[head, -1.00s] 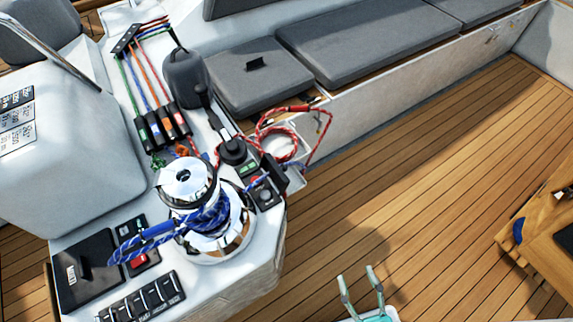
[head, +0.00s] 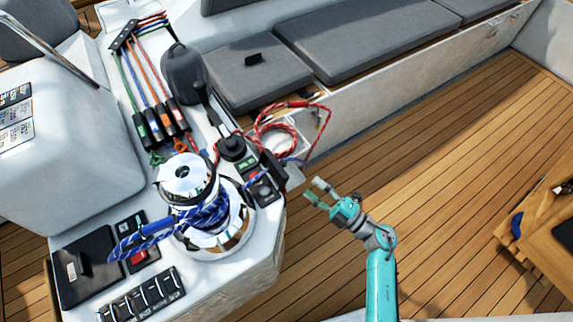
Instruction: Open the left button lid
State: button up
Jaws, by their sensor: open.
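The left button panel (head: 138,240) is a small dark unit on the white console, left of the chrome winch (head: 187,180). It shows a red part, and blue rope crosses in front of it. I cannot tell how its lid stands. A second dark button panel (head: 264,192) sits right of the winch at the console's edge, with a dark flap standing up beside it. My gripper (head: 316,193) is open and empty, right of the console and well apart from the left panel. Its fingers point left toward the console.
Blue rope (head: 160,232) wraps the winch and stretches left over the console. A red rope coil (head: 280,138) hangs by the bench. A switch row (head: 140,297) lines the console's front. Wooden floor (head: 440,180) is free on the right; a wooden table (head: 540,235) stands at far right.

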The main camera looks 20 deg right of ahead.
jog(key=w+f+x, duration=0.1)
jog(key=f+x, duration=0.1)
jog(key=x, duration=0.9)
jog(key=shift+d+r+n+g, duration=0.3)
jog(key=shift+r+n, duration=0.1)
jog(key=shift+r, duration=0.05)
grip_shut()
